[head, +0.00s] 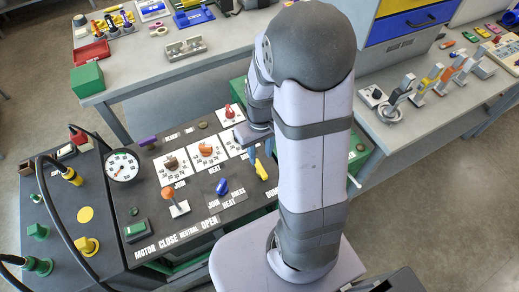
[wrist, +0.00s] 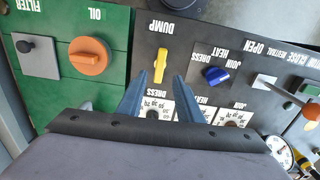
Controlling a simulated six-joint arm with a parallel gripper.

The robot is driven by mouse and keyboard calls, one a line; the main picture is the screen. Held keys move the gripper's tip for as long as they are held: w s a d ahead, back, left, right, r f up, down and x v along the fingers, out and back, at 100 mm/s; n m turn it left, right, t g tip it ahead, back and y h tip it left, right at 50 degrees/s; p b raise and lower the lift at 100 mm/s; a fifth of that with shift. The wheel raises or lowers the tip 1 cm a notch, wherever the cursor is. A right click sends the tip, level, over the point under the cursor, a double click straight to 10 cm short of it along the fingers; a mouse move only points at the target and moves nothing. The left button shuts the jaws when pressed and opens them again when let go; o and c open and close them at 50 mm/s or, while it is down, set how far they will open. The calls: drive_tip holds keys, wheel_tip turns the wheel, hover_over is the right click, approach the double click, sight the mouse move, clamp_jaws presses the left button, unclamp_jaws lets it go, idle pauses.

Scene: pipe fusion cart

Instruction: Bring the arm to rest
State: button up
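My gripper (wrist: 159,92) is open, with its two blue fingers apart and nothing between them in the wrist view. It hangs over the dark control panel (wrist: 225,30), near the yellow DUMP handle (wrist: 160,68), which shows just beyond the fingertips. I cannot tell whether the fingers touch the handle. In the head view my gripper (head: 250,145) is partly hidden by my own arm, and the yellow handle (head: 261,171) lies just below it. My arm rises from its base and bends at the top, reaching down to the panel.
The panel carries a blue knob (head: 222,187), an orange knob (head: 206,149), a red knob (head: 229,111) and a silver lever (head: 177,208). A gauge (head: 122,166) stands at left. A green section has an orange OIL knob (wrist: 90,55). Workbenches (head: 150,70) stand behind.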

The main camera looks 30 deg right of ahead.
drive_tip(key=shift+s+a+m, duration=0.1)
drive_tip(key=shift+s+m, duration=0.3)
drive_tip(key=shift+m, duration=0.1)
drive_tip(key=s+a+m+g, duration=0.2)
drive_tip(key=s, duration=0.5)
drive_tip(key=a+r+n+t, duration=0.2)
drive_tip(key=a+r, duration=0.2)
drive_tip(key=r, duration=0.2)
drive_tip(key=shift+w+a+r+n, duration=0.15)
drive_tip(key=shift+n, duration=0.15)
idle(1.2)
